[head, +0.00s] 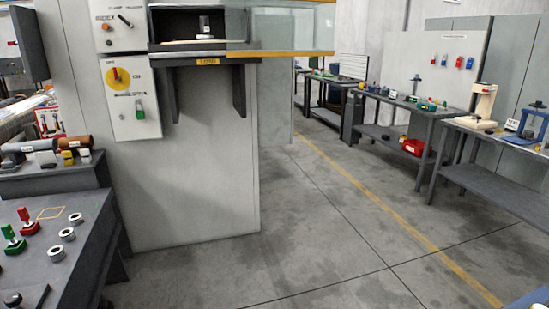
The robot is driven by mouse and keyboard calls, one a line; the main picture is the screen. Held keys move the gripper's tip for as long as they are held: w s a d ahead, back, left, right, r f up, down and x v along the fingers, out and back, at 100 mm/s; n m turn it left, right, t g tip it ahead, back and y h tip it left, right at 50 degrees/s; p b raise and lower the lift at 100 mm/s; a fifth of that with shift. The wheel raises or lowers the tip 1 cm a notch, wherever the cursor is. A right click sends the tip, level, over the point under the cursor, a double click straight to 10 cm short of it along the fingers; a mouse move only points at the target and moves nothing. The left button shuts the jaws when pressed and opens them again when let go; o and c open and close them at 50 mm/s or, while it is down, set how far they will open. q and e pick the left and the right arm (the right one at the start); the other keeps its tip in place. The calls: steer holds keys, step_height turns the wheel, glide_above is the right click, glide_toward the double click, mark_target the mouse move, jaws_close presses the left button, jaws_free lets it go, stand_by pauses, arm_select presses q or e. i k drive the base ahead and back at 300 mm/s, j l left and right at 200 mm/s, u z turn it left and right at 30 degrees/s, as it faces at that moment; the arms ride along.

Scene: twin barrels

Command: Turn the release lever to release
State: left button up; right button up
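A grey machine cabinet (205,150) stands at the left. High on its front is a pale control panel (120,42), cut by the top edge of the view. Small lettering on it seems to read clamp and release. A small dark lever (123,20) sits under the lettering, tilted, with an orange-red knob (106,27) to its left. The lettering is too small to tell the lever's setting for sure. Neither of my grippers is in view.
Below is a switch box (131,100) with a red-yellow rotary switch (117,74) and green button (139,110). A shelf (205,55) juts out beside it. A dark bench (70,240) with small parts fills the lower left. The floor (270,265) ahead is clear.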

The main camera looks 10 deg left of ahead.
mark_target(130, 25)
steer(key=i+j+u, duration=0.1)
steer(key=i+u, duration=0.25)
steer(key=i, duration=0.2)
steer(key=i+u, duration=0.3)
steer(key=i, duration=0.25)
steer(key=i+l+u, duration=0.2)
steer(key=i+u, duration=0.15)
steer(key=i, duration=0.25)
